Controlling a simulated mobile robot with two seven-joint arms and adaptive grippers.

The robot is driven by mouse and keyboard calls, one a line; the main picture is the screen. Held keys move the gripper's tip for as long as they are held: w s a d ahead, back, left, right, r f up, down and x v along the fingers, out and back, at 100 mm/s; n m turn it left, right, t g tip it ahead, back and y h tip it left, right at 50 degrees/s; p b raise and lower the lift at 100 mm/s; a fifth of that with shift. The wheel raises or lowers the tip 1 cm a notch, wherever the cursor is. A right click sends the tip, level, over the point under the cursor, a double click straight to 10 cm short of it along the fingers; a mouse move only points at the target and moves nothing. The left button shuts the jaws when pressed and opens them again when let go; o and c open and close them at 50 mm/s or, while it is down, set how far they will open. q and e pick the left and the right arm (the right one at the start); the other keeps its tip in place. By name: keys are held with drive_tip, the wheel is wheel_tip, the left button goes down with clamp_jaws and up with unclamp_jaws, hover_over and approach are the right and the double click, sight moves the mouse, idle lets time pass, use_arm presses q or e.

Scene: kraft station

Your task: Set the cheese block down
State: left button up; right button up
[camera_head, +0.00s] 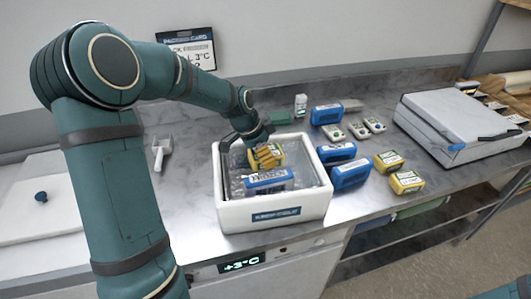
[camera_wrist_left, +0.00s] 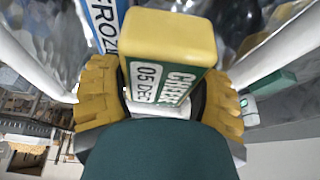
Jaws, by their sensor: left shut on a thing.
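The cheese block (camera_wrist_left: 172,38) is yellow with a white and green label reading "CHEE" and "05 DEC". My left gripper (camera_head: 264,157) is shut on it, with a yellow-padded finger on either side in the left wrist view (camera_wrist_left: 158,100). In the head view the cheese block (camera_head: 279,152) is partly hidden by the fingers. It is inside the outline of the open white foam box (camera_head: 300,213), behind a blue frozen pack (camera_head: 268,181). That pack also shows in the left wrist view (camera_wrist_left: 104,22). I cannot tell whether the block touches the box floor. My right gripper is out of view.
Several blue packs (camera_head: 350,174) and two yellow blocks (camera_head: 406,181) stand right of the box. Small white devices (camera_head: 353,130) lie behind them. A grey case (camera_head: 450,120) is far right. A white scoop (camera_head: 161,150) lies left, with clear counter around it.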

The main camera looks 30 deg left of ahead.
use_arm(q)
drive_tip(key=shift+f, duration=0.1)
drive_tip(key=o, duration=1.3)
drive_tip(key=shift+o, duration=0.2)
drive_tip(key=shift+r+p, duration=0.4)
drive_tip(key=shift+r, duration=0.05)
drive_tip(key=p+v, duration=0.1)
drive_tip(key=v, duration=1.1)
drive_tip(key=shift+r, duration=0.2)
